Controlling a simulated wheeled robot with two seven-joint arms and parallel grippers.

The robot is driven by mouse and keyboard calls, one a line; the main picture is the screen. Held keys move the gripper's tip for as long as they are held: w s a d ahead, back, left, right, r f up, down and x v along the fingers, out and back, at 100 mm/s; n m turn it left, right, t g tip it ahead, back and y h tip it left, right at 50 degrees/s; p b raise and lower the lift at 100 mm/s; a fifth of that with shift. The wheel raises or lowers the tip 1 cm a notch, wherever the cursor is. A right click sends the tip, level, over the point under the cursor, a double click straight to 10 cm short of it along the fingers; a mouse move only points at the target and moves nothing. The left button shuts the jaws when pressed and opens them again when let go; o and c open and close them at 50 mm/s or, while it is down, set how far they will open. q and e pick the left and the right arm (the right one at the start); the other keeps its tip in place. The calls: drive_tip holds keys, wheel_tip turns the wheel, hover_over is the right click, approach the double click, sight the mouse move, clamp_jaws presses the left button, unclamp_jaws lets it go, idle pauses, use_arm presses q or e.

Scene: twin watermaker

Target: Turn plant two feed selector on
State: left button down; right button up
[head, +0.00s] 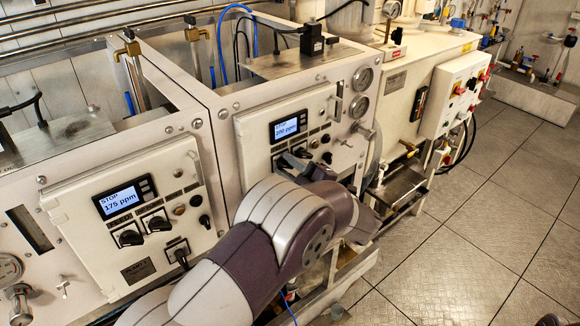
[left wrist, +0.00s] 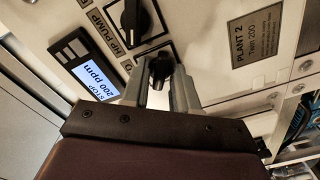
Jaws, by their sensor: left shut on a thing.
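My left gripper (left wrist: 160,85) is at the front panel of plant two, its fingers on either side of a black selector knob (left wrist: 158,68). It is shut on this knob. The knob's label is mostly hidden by a finger, and its pointer position is unclear. A second black knob (left wrist: 137,18), beside the HP PUMP label, is just above it in the left wrist view. The plate "PLANT 2" (left wrist: 258,52) is to the right. Plant two's display (left wrist: 90,78) reads STOP, 200 ppm; it also shows in the head view (head: 288,128). My right gripper is not in view.
Plant one's panel (head: 75,240), with a display reading STOP, 175 ppm, is at the left in the head view. Pressure gauges (head: 362,80) are right of plant two's panel. A white switch box (head: 455,95) is further right. The tiled floor (head: 480,235) is open at the right.

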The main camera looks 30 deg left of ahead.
use_arm(q)
drive_tip(key=m+p, duration=0.3)
drive_tip(key=m, duration=0.3)
drive_tip(key=shift+r, duration=0.2)
drive_tip(key=m+p, duration=0.3)
drive_tip(key=m, duration=0.1)
drive_tip(key=shift+m, duration=0.4)
drive_tip(key=shift+f+p, duration=0.1)
drive_tip(key=shift+p, duration=0.2)
drive_tip(key=c, duration=1.2)
unclamp_jaws()
drive_tip(key=shift+o, duration=0.2)
